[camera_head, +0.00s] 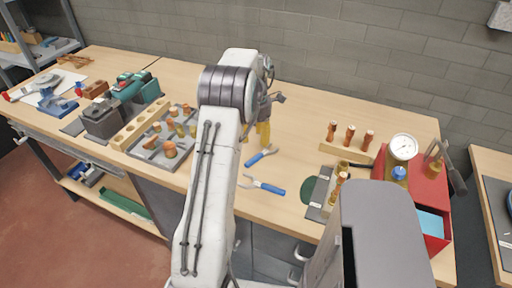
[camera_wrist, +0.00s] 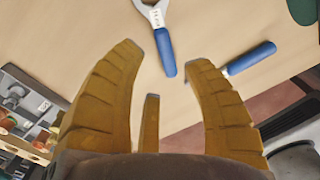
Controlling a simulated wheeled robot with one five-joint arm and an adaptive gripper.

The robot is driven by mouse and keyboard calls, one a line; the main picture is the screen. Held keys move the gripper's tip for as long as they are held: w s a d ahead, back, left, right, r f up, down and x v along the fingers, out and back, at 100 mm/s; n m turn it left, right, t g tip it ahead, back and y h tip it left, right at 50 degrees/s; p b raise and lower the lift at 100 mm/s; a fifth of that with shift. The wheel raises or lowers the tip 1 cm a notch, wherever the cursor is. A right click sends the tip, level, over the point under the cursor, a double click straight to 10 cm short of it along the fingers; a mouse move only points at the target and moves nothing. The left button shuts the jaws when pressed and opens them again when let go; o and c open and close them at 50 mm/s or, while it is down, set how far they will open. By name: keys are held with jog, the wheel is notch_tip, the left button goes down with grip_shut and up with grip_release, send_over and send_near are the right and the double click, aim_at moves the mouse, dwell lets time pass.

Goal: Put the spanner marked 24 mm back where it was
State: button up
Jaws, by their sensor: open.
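Two blue-handled spanners lie flat on the wooden bench. The rear spanner (camera_head: 256,159) lies just below my gripper (camera_head: 264,132) in the head view. In the wrist view its handle (camera_wrist: 165,52) shows beyond the gap between my fingers (camera_wrist: 165,50), and its grey head carries a white label too small to read surely. The front spanner (camera_head: 270,188) lies nearer the bench edge; in the wrist view its handle (camera_wrist: 252,57) is at the right, its head hidden behind a finger. I cannot tell which is marked 24 mm. My gripper is open and empty above the bench.
A grey tray of copper-coloured fittings (camera_head: 160,150) stands on the left. A dark green round mat (camera_head: 308,191), a wooden block with several copper pieces (camera_head: 347,150) and a red box with a gauge (camera_head: 425,190) are on the right. Bench between spanners and mat is clear.

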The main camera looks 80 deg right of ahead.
notch_tip(320, 180, up, 4)
jog(key=shift+r, duration=0.15)
jog(key=shift+w, duration=0.1)
jog(key=w+a+r+m+h, duration=0.1)
jog(key=w+a+r, duration=0.25)
jog(key=w, duration=0.45)
jog(key=w+a+r+m, duration=0.1)
jog(key=w+a+r, duration=0.2)
jog(key=w+a, duration=0.35)
jog(key=w+a+r+m+t, duration=0.1)
jog(key=w+a+r+m, duration=0.15)
jog(key=w+a, duration=0.8)
jog(key=a+r+m+t, duration=0.2)
jog(key=a+m, duration=0.1)
jog(key=a, duration=1.5)
jog(key=s+a+f+m, duration=0.1)
jog(key=s+a+f, duration=0.1)
jog(key=a, duration=0.4)
jog(key=s+a+f+m+t, duration=0.1)
jog(key=s+a+m, duration=0.1)
jog(key=s+a, duration=0.2)
jog(key=shift+s+a+f+y, duration=0.25)
jog(key=shift+a+f+y, duration=0.15)
jog(key=shift+a, duration=0.55)
